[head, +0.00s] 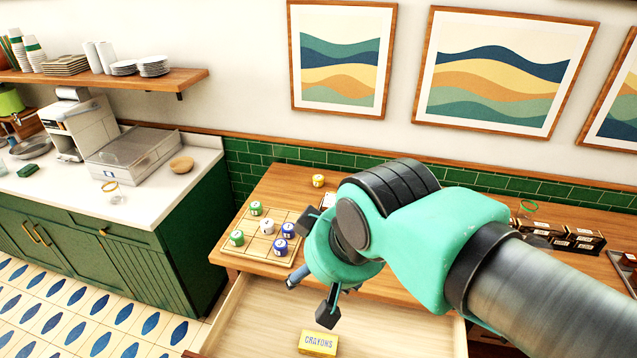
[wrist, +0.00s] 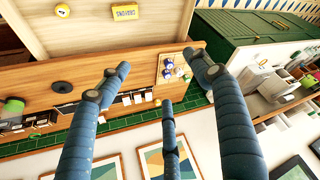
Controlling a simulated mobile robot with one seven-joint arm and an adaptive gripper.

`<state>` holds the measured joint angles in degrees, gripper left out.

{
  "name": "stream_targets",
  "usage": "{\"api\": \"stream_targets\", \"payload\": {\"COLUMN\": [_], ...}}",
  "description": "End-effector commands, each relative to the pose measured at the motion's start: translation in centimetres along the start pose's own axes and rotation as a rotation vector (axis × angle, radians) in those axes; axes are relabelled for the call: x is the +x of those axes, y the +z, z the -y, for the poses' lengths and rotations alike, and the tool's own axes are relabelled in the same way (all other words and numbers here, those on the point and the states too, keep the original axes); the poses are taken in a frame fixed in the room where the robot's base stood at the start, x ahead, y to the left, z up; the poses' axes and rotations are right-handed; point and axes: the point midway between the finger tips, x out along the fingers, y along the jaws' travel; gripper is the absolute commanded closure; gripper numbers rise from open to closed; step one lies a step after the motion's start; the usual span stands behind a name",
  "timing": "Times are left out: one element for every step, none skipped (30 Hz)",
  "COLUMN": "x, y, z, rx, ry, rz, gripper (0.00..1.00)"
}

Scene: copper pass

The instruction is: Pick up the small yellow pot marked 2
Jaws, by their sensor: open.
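A small yellow pot (head: 318,181) stands on the wooden counter near the tiled wall, behind the board of pots; it also shows in the wrist view (wrist: 157,102). Its mark is too small to read. My gripper (head: 312,285) is open and empty, above the counter's front edge and the drawer. Its spread fingers also show in the wrist view (wrist: 160,74).
A wooden board (head: 262,244) with several green, blue and white pots sits on the counter's left. The open drawer (head: 256,318) holds a yellow crayons box (head: 319,343). Dark boxes (head: 572,240) stand at right. A green cabinet (head: 170,250) with a white top is at left.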

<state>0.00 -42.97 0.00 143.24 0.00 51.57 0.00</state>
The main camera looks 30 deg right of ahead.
Motion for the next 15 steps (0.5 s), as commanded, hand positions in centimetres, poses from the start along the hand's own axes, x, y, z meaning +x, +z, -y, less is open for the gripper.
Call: {"api": "stream_targets", "payload": {"x": [0.0,0.0,0.0,0.0,0.0,0.0,0.0,-0.1,-0.1,-0.1,-0.1,-0.1,-0.1,-0.1,-0.1], "y": [0.0,0.0,0.0,0.0,-0.1,-0.2,-0.3,-0.5,-0.8,-1.1,-1.4,-1.9,-2.4,-2.9,-3.7], "z": [0.0,0.0,0.0,0.0,0.0,0.0,0.0,0.0,-0.1,-0.1,-0.1,-0.1,-0.2,-0.2,-0.3], "rx": [0.0,0.0,0.0,0.0,0.0,0.0,0.0,0.0,-0.001,-0.001,-0.001,-0.001,-0.001,-0.001,-0.002], "ry": [0.0,0.0,0.0,0.0,0.0,0.0,0.0,-0.001,-0.001,-0.001,-0.002,-0.002,-0.003,-0.004,-0.005], "rz": [0.0,0.0,0.0,0.0,0.0,0.0,0.0,0.0,0.0,0.001,0.002,0.003,0.004,0.004,0.005], "gripper": [0.36,0.36,0.36,0.36,0.36,0.36,0.36,0.36,0.36,0.36,0.36,0.36,0.36,0.36,0.36]}}
